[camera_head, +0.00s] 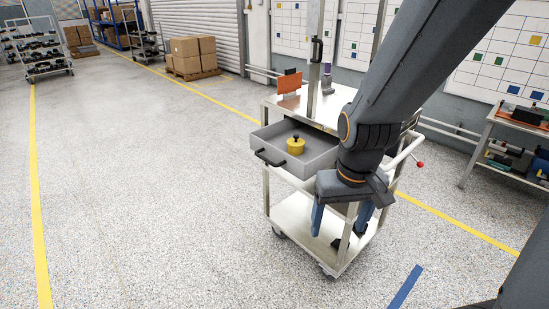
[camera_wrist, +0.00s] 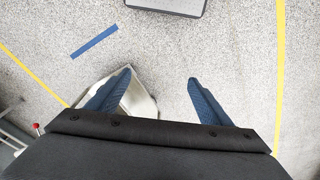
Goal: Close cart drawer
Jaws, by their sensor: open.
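The metal cart (camera_head: 293,213) stands in the middle of the head view. Its grey drawer (camera_head: 318,157) is pulled out toward the left, with a black handle (camera_head: 270,158) on its front. A yellow round object with a small knob (camera_head: 296,145) sits inside the drawer. My gripper (camera_head: 342,220) hangs fingers down at the cart's near right side, right of the drawer and apart from the handle. Its blue fingers are spread with nothing between them. In the wrist view my gripper (camera_wrist: 157,88) is open, and a pale cart corner (camera_wrist: 142,103) shows beside the left finger.
An orange bin-like item (camera_head: 289,83) stands on the cart top. A workbench (camera_head: 490,135) is at the right. Boxes on a pallet (camera_head: 192,58) and racks stand far back. The floor left of the cart is clear. Blue tape (camera_head: 405,287) marks the floor.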

